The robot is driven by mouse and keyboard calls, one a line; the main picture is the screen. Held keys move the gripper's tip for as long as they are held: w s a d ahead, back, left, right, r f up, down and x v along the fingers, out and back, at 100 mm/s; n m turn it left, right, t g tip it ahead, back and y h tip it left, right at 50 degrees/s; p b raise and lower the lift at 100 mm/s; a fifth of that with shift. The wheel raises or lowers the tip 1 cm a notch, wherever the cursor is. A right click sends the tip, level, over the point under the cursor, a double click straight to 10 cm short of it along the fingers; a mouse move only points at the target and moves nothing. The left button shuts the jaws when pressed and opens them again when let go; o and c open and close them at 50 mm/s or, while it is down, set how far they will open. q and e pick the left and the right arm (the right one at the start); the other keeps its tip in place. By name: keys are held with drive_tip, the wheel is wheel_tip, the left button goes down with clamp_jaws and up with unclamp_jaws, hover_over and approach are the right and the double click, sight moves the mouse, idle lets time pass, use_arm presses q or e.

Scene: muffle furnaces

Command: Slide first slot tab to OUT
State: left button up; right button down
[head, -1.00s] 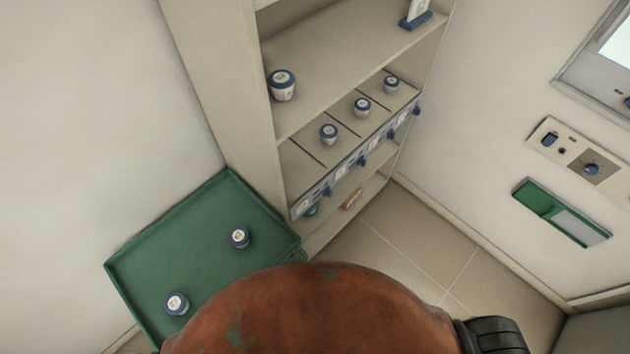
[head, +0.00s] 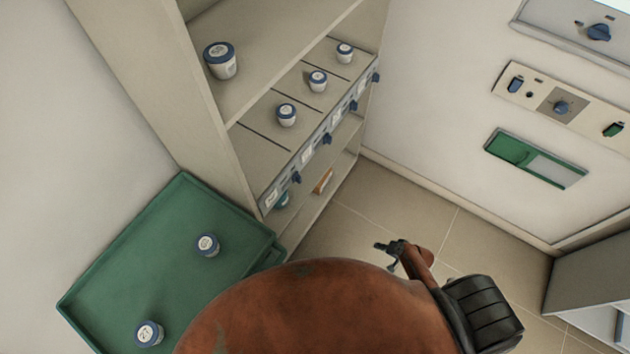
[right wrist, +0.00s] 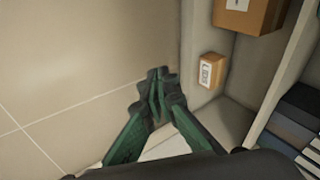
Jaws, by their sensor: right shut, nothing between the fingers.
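A shelf unit has a front rail (head: 312,146) with several blue slot tabs and white labels. The nearest tab (head: 296,177) sits at the lower left end of the rail, beside its label (head: 271,198). Further tabs (head: 327,138) run up to the right. The wording on the rail is too small to read. My right gripper (head: 388,248) is over the floor, right of the shelf and apart from the tabs. In the right wrist view its green fingers (right wrist: 158,84) are together and empty. My left gripper is not in view.
White jars with blue lids stand in the slots (head: 287,115), on the upper shelf (head: 221,60) and on a green tray (head: 80,304). A wall panel (head: 562,105) is at right. The right wrist view shows orange boxes (right wrist: 211,71). Open floor (head: 400,215) lies between.

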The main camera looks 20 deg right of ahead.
sight(298, 179)
drive_tip(key=w+a+r+m+t+y+b, duration=0.1)
drive_tip(key=w+a+r+t+y+b, duration=0.25)
drive_tip(key=w+r, duration=0.95)
use_arm(q)
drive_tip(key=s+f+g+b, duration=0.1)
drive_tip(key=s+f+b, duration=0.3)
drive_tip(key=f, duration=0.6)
drive_tip(key=shift+b, duration=0.55)
use_arm(e)
drive_tip(key=w+a+r+y, duration=0.2)
drive_tip(key=a+r, duration=0.1)
drive_tip(key=r, duration=0.4)
drive_tip(key=w+a+r+n+t+y, duration=0.1)
drive_tip(key=w+a+r+y, duration=0.1)
drive_tip(key=r, duration=0.6)
drive_tip(key=w+a+r+n+y, duration=0.1)
drive_tip(key=a+r+y, duration=0.3)
drive_tip(key=r, duration=0.4)
drive_tip(key=shift+w+r, duration=0.2)
drive_tip(key=shift+w, duration=0.25)
drive_tip(key=shift+w+a, duration=0.1)
drive_tip(key=x, duration=1)
drive_tip(key=shift+b, duration=0.35)
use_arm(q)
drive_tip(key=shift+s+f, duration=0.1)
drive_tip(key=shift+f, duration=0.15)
use_arm(e)
drive_tip(key=s+a, duration=0.2)
drive_tip(key=shift+s+a, duration=0.2)
drive_tip(key=shift+a, duration=0.2)
